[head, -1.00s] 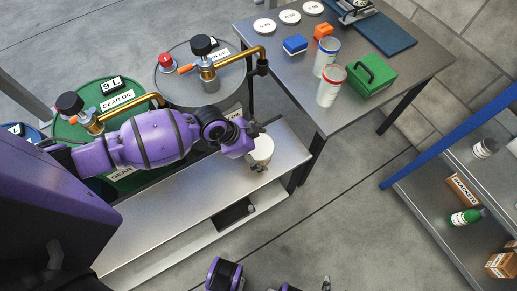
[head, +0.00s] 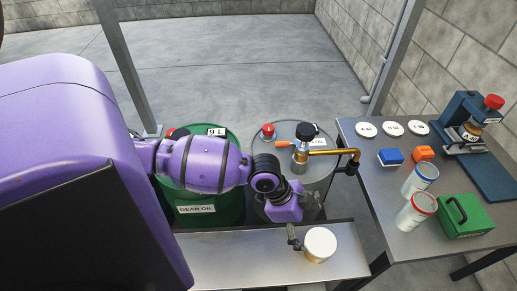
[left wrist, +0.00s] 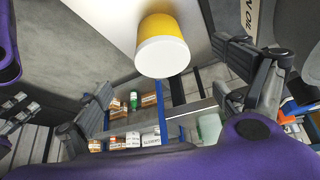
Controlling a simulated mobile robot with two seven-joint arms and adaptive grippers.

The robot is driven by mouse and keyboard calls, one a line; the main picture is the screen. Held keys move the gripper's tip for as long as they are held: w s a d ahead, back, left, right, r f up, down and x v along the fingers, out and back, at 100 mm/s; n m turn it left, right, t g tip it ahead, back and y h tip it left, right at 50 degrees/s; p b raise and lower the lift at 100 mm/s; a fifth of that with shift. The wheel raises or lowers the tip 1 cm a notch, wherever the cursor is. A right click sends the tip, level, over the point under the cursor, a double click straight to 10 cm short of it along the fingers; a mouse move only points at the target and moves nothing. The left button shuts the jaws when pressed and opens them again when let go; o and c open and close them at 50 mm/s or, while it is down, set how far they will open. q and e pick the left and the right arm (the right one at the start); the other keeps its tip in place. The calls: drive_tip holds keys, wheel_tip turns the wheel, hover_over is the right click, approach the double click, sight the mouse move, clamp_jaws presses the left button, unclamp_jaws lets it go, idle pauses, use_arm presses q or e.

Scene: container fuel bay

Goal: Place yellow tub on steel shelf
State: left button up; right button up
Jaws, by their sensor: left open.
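The yellow tub (head: 318,246) with a white lid stands upright on the narrow steel bench in front of the drums. In the left wrist view the tub (left wrist: 164,45) shows its yellow side and pale lid, beyond and between the spread fingers. My left gripper (head: 304,217) is open and empty, just behind and left of the tub in the head view. Its two fingers also frame the left wrist view (left wrist: 168,88). Shelving (left wrist: 165,120) with blue posts, boxes and bottles shows there in the distance. My right gripper is not in view.
The steel bench (head: 225,262) is bare left of the tub. A green drum (head: 215,215) and a grey drum with a brass pump (head: 301,150) stand behind it. The dark table (head: 375,190) at right holds cups, a green case (head: 465,215) and a press (head: 470,125).

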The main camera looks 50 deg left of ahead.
use_arm(q)
drive_tip(key=s+d+f+n+t, duration=0.2)
drive_tip(key=s+d+f+n, duration=0.3)
drive_tip(key=s+f, duration=0.5)
drive_tip(key=s+a+n+t+y, duration=0.1)
drive_tip(key=s+a+n+y, duration=0.1)
drive_tip(key=s, duration=0.7)
drive_tip(key=s+a+n+y, duration=0.2)
drive_tip(key=s+a+n, duration=0.1)
drive_tip(key=s, duration=0.6)
drive_tip(key=shift+s+a+n+t+y, duration=0.3)
drive_tip(key=shift+a+n+t+y, duration=0.1)
drive_tip(key=shift+a, duration=0.05)
